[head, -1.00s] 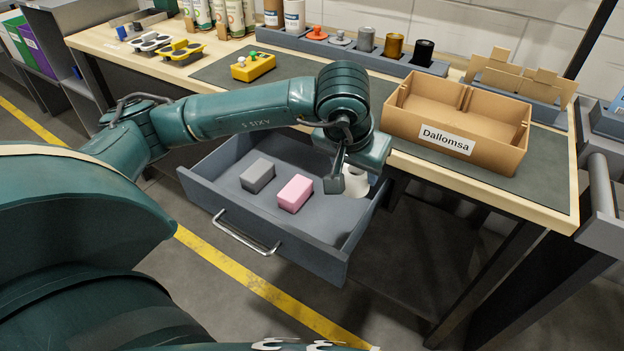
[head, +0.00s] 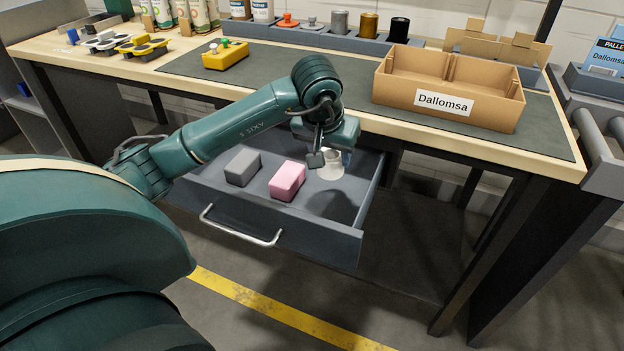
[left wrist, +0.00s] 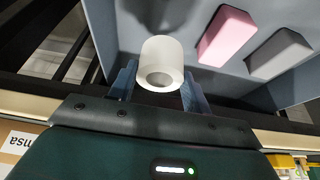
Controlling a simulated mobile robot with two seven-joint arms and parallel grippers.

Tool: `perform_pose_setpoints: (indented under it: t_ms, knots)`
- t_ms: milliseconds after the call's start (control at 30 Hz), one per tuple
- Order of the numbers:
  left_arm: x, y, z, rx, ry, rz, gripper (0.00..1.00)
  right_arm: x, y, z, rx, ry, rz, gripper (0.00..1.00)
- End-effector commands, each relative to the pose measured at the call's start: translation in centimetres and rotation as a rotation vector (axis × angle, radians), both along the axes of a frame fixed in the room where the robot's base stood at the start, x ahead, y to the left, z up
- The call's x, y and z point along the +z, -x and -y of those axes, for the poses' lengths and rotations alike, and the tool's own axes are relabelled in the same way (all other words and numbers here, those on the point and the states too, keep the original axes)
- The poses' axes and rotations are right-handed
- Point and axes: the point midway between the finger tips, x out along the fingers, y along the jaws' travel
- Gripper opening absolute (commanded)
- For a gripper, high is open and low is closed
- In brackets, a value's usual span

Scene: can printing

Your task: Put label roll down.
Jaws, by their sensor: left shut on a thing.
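The label roll (left wrist: 162,64) is a white hollow cylinder between the two blue-grey fingers of my left gripper (left wrist: 156,88) in the left wrist view. In the head view, my left gripper (head: 321,160) reaches down over the back right of the open grey drawer (head: 290,230), and the roll (head: 331,170) shows partly behind a finger. My left gripper is shut on the roll. I cannot tell whether the roll touches the drawer floor. My right gripper is not in view.
In the drawer, a pink block (head: 287,180) and a grey block (head: 242,167) lie left of the roll. The drawer's right part is clear. Above, the worktable bears a cardboard box (head: 450,104) and a yellow block-shaped device (head: 225,55).

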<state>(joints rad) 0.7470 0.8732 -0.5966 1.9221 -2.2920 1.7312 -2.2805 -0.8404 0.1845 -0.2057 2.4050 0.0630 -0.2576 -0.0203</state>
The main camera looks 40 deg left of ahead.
Motion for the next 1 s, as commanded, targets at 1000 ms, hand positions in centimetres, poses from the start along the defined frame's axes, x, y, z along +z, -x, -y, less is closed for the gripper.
perform_pose_setpoints:
  t_ms: [1000]
  knots:
    - [-8.2,0.0,0.1,-0.002,0.0,0.001,0.5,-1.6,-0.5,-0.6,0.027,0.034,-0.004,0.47]
